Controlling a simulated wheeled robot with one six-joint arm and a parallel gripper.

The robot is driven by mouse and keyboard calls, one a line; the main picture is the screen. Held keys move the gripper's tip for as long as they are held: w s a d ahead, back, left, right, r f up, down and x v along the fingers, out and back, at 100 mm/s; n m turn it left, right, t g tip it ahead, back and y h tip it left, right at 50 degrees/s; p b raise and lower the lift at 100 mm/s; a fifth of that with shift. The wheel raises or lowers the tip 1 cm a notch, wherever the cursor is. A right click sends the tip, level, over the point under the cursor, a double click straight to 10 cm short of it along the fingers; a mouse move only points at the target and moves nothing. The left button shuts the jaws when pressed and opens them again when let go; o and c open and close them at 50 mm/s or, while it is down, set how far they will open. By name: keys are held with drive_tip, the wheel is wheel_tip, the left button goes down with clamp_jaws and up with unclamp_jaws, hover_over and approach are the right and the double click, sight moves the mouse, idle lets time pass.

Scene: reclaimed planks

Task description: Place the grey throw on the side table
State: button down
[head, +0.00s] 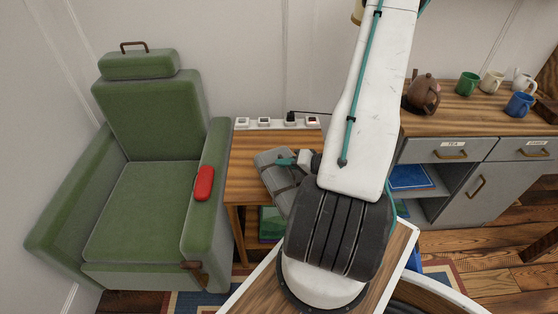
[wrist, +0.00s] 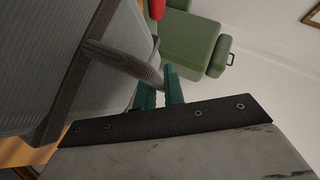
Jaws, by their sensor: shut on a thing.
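The grey throw (head: 272,163) is a folded bundle with darker straps, seen over the side table in the head view. Its ribbed grey side (wrist: 35,65) fills the left of the wrist view. The wooden side table (head: 243,178) stands between the green armchair and the grey cabinet. My gripper (head: 287,161) has teal fingers, shut on the throw's strap handle; they also show in the wrist view (wrist: 160,88). My arm hides the throw's right part and the table's right side. I cannot tell whether the throw touches the tabletop.
A green armchair (head: 150,205) with a red object (head: 204,184) on its arm stands left. A socket strip (head: 265,122) lies at the table's back. A brown teapot (head: 424,94) and several mugs stand on the cabinet top (head: 450,115) at right. The table's left part is bare.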

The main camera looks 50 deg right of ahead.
drive_tip(key=w+d+f, duration=0.5)
drive_tip(key=w+d, duration=0.5)
drive_tip(key=w, duration=0.1)
drive_tip(key=shift+w+d, duration=0.3)
drive_tip(key=shift+w, duration=0.05)
drive_tip(key=c, duration=1.5)
unclamp_jaws()
drive_tip(key=shift+f, duration=0.15)
